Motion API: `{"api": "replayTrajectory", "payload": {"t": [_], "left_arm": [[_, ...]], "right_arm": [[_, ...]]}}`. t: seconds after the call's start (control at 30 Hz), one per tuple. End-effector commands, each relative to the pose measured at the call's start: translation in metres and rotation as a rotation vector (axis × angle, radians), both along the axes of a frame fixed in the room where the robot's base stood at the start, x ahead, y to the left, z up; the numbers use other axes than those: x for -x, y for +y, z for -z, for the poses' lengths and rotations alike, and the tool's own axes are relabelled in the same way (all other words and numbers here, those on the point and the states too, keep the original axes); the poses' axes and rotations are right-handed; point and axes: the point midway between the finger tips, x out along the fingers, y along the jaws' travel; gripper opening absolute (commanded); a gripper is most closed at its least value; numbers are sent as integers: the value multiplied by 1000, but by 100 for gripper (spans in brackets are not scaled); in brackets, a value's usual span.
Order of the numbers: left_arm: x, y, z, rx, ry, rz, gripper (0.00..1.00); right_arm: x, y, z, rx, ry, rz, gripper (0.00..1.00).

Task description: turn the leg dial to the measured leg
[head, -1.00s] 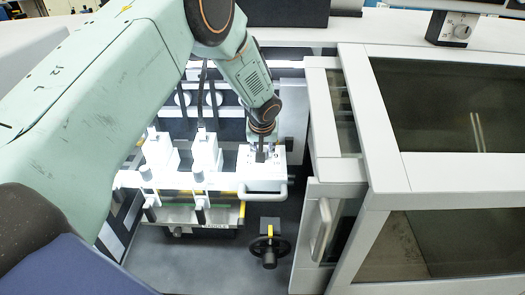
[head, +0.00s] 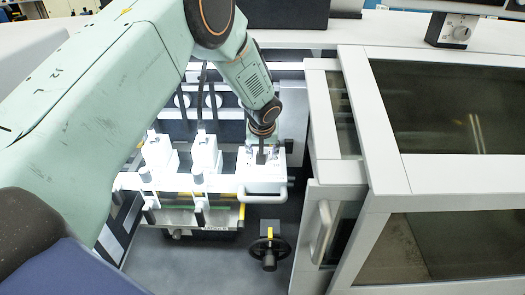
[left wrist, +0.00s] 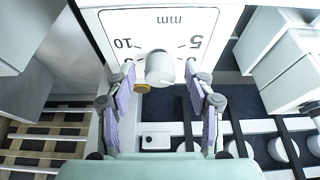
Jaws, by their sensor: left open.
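The dial (left wrist: 158,68) has a white rounded knob with a small yellow-brown tip. It sits on a white panel (left wrist: 120,20) marked 5, 10 and mm. In the head view the panel is the top of a white block (head: 262,181) at the machine's middle. My left gripper (left wrist: 160,88) is open, its purple-padded fingers on either side of the knob with gaps visible. In the head view my left gripper (head: 262,152) points down over the block, and its arm hides part of the machine. My right gripper is not in view.
Two similar white blocks (head: 206,152) stand to the left. A black handwheel (head: 268,250) is below. A white-framed glass guard (head: 385,120) closes off the right side. Another dial (head: 462,32) is at the top right.

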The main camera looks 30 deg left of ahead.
Motion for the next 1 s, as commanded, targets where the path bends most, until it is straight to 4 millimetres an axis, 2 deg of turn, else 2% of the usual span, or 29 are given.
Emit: {"api": "replayTrajectory", "payload": {"t": [0.13,0.23,0.7,0.83,1.0], "left_arm": [[0,0,-3,0,-1,0,54],[3,-2,-12,0,-2,0,54],[33,-16,-91,0,-3,0,54],[39,-19,-104,0,-1,0,54],[42,-20,-111,0,0,0,54]], "right_arm": [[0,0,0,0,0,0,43],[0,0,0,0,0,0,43],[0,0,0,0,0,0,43],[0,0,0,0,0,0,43],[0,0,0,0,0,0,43]]}}
